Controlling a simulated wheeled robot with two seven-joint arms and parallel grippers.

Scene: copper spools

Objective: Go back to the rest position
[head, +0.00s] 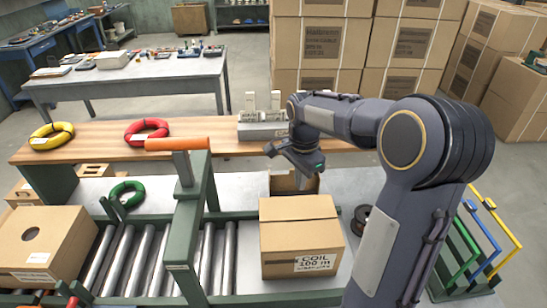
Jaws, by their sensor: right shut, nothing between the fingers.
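My right arm comes in from the right side of the head view and bends over toward the middle. Its gripper (300,165) is shut and empty, held above the far side of the work surface, over a small open brown box (290,183). A closed cardboard carton marked COIL 100 m (300,235) stands nearer, below the gripper in the picture and apart from it. The lower part of the right arm hides part of the area at the right. My left gripper is not in view.
A roller conveyor (145,262) runs along the front left, with a green frame and orange-topped lever (178,145). A carton with a round hole (42,245) stands left. Yellow (52,136), red (146,131) and green coils (126,193) lie behind. Stacked cartons (320,45) fill the back.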

